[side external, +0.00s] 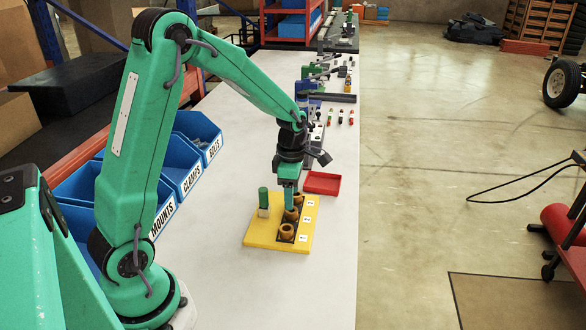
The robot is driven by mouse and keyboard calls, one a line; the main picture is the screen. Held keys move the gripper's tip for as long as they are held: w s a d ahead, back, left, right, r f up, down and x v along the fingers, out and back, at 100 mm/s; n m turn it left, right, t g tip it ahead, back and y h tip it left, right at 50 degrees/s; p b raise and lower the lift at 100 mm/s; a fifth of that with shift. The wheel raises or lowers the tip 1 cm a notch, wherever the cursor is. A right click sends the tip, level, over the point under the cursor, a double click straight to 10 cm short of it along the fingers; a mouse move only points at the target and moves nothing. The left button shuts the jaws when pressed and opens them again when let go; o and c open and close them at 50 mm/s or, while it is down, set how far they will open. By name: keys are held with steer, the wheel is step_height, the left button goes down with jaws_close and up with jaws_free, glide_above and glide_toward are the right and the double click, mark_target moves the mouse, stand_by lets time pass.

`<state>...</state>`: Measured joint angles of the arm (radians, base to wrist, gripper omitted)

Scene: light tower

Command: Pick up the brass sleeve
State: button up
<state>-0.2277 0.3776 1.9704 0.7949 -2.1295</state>
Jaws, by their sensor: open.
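A yellow plate (270,235) lies on the light table. A dark strip along its right part carries brass-coloured sleeves: a near one (287,230), a middle one (292,214) and a far one (298,199). White labels sit to their right. I cannot tell which one is meant. My gripper (289,203) points down over the far half of this row, close to the middle and far sleeves. It is open. The gap between its fingers and any contact with a sleeve are hard to see. A green cylinder (263,196) stands on a pale base at the plate's left.
A shallow red tray (322,183) lies just beyond the plate, near the table's right edge. Blue bins (185,165) labelled MOUNTS, CLAMPS and BOLTS line the left side. Small parts and tools (330,90) stand farther back. The table (215,270) is clear left of the plate.

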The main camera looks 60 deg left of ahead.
mark_target(292, 214)
steer(key=shift+f, duration=0.15)
steer(key=shift+f, duration=2.45)
steer(key=shift+c, duration=0.3)
steer(key=c, duration=1)
